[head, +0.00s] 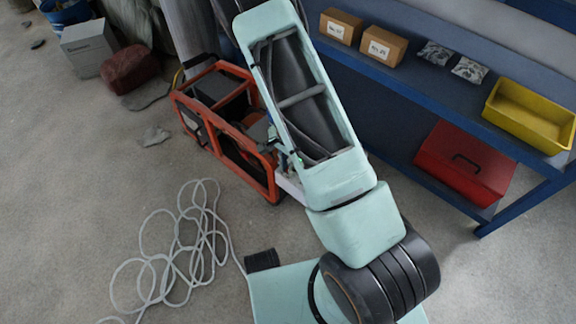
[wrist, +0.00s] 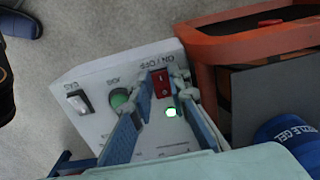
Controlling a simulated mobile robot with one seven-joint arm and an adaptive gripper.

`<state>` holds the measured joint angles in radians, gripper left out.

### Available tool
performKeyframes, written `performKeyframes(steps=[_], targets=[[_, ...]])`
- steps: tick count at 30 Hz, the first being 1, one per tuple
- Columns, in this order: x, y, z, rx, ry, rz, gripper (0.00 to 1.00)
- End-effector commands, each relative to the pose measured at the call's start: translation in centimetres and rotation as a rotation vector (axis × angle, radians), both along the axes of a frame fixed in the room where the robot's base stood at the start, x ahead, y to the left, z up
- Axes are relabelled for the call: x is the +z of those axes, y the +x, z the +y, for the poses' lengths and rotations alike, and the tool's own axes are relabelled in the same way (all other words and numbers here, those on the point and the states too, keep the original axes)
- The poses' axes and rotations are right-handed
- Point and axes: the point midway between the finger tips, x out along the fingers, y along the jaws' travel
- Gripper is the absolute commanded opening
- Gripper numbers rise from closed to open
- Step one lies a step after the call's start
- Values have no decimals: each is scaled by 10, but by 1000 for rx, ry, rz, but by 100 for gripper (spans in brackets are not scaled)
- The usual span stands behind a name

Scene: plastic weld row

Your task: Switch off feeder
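The feeder's white control panel (wrist: 100,125) fills the middle of the wrist view, its labels upside down. A red rocker switch (wrist: 160,83) sits by the "ON / OFF" label, with a green lamp (wrist: 171,112) lit beside it. A round green button (wrist: 119,98) is by "JOG", and a black-and-white switch (wrist: 80,102) by "GAS". My gripper (wrist: 162,86) is open, its two fingertips on either side of the red switch; I cannot tell whether they touch it. In the head view the feeder's orange frame (head: 236,134) is partly behind my arm, which hides the gripper.
Loose white hose (head: 200,235) lies on the floor at left.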

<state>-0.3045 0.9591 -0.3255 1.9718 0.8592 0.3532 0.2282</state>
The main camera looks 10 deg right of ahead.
Motion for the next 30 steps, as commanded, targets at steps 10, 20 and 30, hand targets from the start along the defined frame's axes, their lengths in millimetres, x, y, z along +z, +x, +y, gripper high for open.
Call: performKeyframes(steps=[10, 20, 30], targets=[[0, 2, -2, -4, 46, 31, 0], [1, 5, -6, -2, 191, 136, 0], [2, 5, -6, 1, 210, 151, 0]])
